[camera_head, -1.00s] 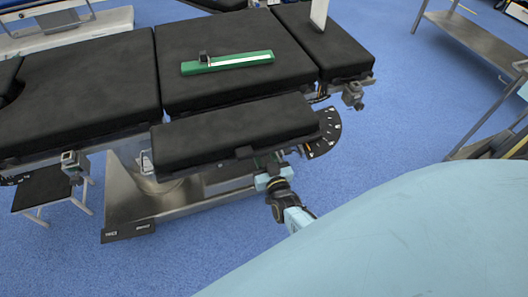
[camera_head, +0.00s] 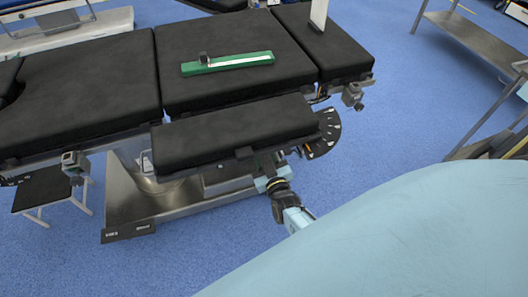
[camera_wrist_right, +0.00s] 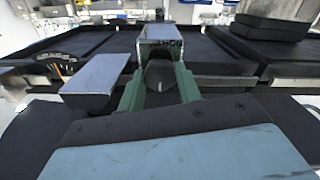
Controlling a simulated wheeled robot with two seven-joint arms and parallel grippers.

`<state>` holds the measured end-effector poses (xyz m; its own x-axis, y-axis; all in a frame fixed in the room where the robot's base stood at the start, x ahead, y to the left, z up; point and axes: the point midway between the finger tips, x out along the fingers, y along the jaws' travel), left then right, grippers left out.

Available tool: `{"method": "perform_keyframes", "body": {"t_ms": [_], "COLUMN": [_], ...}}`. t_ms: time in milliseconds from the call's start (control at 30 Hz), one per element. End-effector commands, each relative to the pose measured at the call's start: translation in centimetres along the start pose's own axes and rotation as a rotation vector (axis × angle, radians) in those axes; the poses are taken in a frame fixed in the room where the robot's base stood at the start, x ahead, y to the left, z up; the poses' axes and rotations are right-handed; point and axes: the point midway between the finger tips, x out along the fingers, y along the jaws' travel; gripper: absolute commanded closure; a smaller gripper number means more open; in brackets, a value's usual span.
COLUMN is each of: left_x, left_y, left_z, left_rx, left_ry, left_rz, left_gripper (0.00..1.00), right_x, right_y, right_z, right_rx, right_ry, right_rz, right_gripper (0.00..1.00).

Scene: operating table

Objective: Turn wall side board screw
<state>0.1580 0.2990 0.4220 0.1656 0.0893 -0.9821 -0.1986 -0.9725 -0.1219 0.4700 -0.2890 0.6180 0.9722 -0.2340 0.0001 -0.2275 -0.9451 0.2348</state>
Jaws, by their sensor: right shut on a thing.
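The side board (camera_head: 235,132) is a black padded board along the near side of the operating table. Its screw (camera_wrist_right: 160,75) is a dark rounded knob below a grey metal block. My right gripper (camera_wrist_right: 160,84) is shut on this screw, with a green finger on each side of it. In the head view the right gripper (camera_head: 268,170) is under the board's near edge, towards its right end. There the fingers and the screw are small and partly hidden by the clamp. My left gripper is not in view.
A green bar with a white strip (camera_head: 228,63) lies on the table's black middle pad (camera_head: 190,35). A dark marked disc (camera_head: 325,133) sticks out beside the board's right end. Steel shelving (camera_head: 480,45) stands at the right.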

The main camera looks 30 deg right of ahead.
Motion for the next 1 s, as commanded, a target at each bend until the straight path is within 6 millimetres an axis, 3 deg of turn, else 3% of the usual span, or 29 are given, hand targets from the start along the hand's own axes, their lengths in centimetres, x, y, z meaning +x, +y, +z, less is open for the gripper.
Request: {"method": "perform_keyframes", "body": {"t_ms": [33, 200, 567, 767, 1000], "left_x": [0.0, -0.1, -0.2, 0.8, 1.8], "left_y": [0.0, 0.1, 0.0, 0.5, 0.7], "left_z": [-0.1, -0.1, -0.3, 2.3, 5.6], "left_rx": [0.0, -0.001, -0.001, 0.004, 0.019], "left_ry": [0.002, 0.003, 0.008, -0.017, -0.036], "left_rz": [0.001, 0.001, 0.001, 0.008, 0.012], "left_gripper": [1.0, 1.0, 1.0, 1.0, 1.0], "right_x": [0.0, 0.0, -0.5, -3.2, -8.7], "right_y": [0.0, 0.0, 0.0, 0.0, 0.0], "right_z": [0.0, 0.0, 0.0, -0.1, -0.1], "right_rx": [-0.003, -0.002, -0.001, 0.0, -0.001], "right_ry": [-0.001, -0.001, -0.002, -0.003, -0.003], "right_rz": [-0.001, -0.001, -0.001, -0.001, -0.002], "right_gripper": [0.65, 0.44, 0.44, 0.44, 0.44]}}
